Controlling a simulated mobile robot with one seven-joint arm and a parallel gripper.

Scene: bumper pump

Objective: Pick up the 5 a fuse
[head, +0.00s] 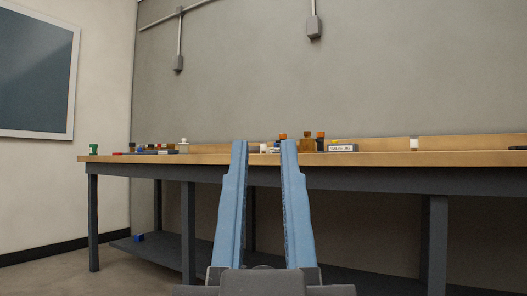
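My gripper (265,146) is open in the middle of the head view, with its two long blue fingers pointing up and apart. Nothing shows held between them. Beyond the fingertips is a workbench (210,158) with many small items on its top. I cannot tell which of these, if any, is the 5 A fuse, because they are too small and seen edge-on. The fingers hide part of the bench top and its front edge.
The bench top holds a green item (94,149) at far left, a white bottle (183,145), brown bottles (306,144), a labelled grey box (342,148) and a white cylinder (414,145). A blue block (138,237) lies on the lower shelf (170,246).

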